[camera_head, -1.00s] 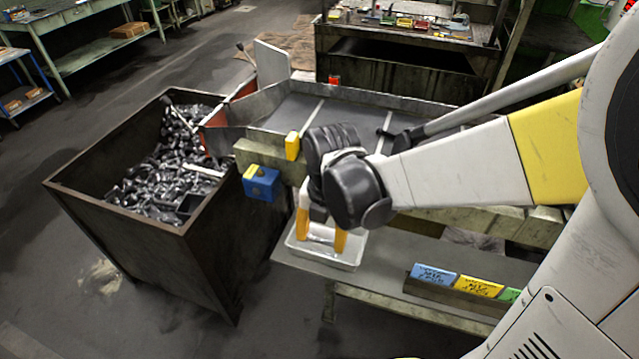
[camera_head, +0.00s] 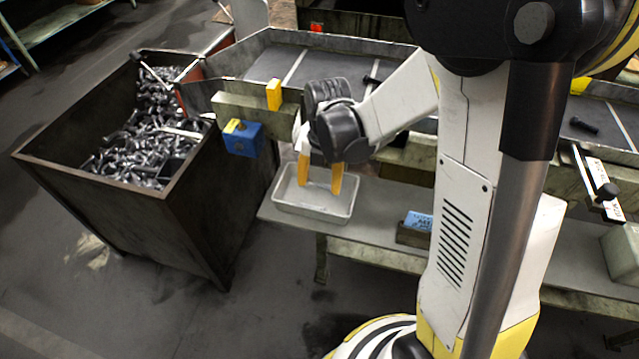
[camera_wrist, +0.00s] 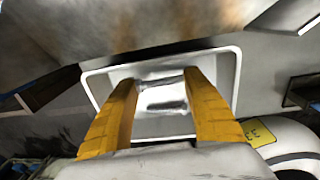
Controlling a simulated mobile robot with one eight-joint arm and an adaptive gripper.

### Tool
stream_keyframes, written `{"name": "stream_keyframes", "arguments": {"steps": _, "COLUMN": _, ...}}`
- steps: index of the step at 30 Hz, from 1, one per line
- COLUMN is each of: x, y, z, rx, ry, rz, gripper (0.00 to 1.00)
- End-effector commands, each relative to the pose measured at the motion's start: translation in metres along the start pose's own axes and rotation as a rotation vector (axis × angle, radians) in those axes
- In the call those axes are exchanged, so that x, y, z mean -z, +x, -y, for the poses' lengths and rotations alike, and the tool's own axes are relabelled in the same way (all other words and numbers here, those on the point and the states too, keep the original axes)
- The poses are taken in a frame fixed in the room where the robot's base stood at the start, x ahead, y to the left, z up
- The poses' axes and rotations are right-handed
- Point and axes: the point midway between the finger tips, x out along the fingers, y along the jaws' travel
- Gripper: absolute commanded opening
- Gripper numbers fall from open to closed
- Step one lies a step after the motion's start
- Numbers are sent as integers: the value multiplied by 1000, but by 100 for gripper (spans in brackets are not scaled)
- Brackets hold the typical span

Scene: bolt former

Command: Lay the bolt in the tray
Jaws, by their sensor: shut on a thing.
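The tray (camera_head: 288,208) is a shallow, light metal pan on the bench, near its left end. It also shows below my fingers in the wrist view (camera_wrist: 237,75). My gripper (camera_head: 320,186) points down over the tray, its two orange fingers apart. In the wrist view the fingers (camera_wrist: 160,80) are shut on a shiny metallic piece, the bolt (camera_wrist: 159,84), which spans between the tips. A dark patch shows beneath it on the tray floor. I cannot tell the exact gap between the bolt and the tray floor. The bolt is hardly visible in the head view.
A dark steel bin (camera_head: 105,195) full of bolts stands left of the bench. A blue box (camera_head: 243,138) and yellow block (camera_head: 274,95) sit by the chute (camera_head: 330,61) behind the tray. A blue label block (camera_head: 418,221) is right of the tray.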

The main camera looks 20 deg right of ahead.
Motion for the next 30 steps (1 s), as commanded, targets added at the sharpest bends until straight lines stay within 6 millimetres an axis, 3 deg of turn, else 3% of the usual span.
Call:
{"name": "stream_keyframes", "arguments": {"steps": 17, "x": 0, "y": 12, "z": 1, "rx": 0, "ry": 0, "rz": 0, "gripper": 22}}
{"name": "stream_keyframes", "arguments": {"steps": 18, "x": 0, "y": 11, "z": 1, "rx": 0, "ry": 0, "rz": 0, "gripper": 64}}
{"name": "stream_keyframes", "arguments": {"steps": 20, "x": 0, "y": 11, "z": 1, "rx": 0, "ry": 0, "rz": 0, "gripper": 78}}
{"name": "stream_keyframes", "arguments": {"steps": 30, "x": 0, "y": 8, "z": 0, "rx": 0, "ry": 0, "rz": 0, "gripper": 78}}
